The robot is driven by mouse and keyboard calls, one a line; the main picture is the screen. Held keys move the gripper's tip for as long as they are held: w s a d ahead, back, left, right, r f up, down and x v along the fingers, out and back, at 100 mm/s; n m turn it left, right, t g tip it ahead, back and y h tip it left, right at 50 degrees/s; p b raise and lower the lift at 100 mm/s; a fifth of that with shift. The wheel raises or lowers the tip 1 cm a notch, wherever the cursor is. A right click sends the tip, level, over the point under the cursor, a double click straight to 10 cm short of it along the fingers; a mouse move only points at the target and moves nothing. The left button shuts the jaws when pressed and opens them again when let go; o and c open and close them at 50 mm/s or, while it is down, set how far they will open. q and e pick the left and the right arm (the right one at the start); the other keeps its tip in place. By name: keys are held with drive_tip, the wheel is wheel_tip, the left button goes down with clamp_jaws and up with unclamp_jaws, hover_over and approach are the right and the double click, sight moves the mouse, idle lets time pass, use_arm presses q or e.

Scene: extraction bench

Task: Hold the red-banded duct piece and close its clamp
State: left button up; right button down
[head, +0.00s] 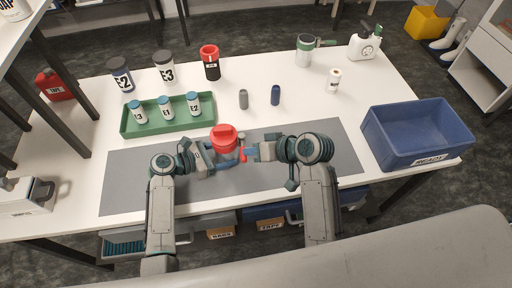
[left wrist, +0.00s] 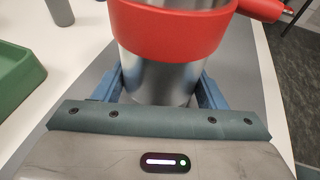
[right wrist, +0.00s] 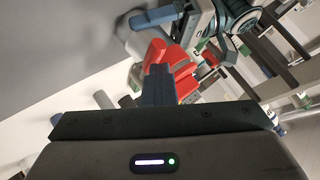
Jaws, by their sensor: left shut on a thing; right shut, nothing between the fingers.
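The duct piece is a bare metal tube (left wrist: 155,78) with a wide red band (left wrist: 170,32) at its upper end. In the head view its red band (head: 224,138) shows over the grey mat. My left gripper (head: 226,161) is shut on the metal tube below the band, one blue finger on each side. A red clamp lever (left wrist: 262,8) sticks out from the band's side, toward my right gripper. My right gripper (head: 250,153) is shut and empty close beside the lever. In the right wrist view its shut fingers (right wrist: 158,85) overlap the red band (right wrist: 180,62); contact is unclear.
A green tray (head: 150,129) with several small labelled jars stands at left. Larger jars, a black-and-red canister (head: 210,64) and two small bottles stand behind. A blue bin (head: 395,150) is at right. The grey mat (head: 130,180) is otherwise clear.

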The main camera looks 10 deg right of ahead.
drive_tip(key=a+r+v, duration=0.1)
drive_tip(key=a+v, duration=0.1)
drive_tip(key=v, duration=1)
drive_tip(key=shift+s+d+r, duration=0.2)
drive_tip(key=shift+s+r, duration=0.3)
use_arm(q)
drive_tip(key=o, duration=0.9)
drive_tip(key=shift+o, duration=0.2)
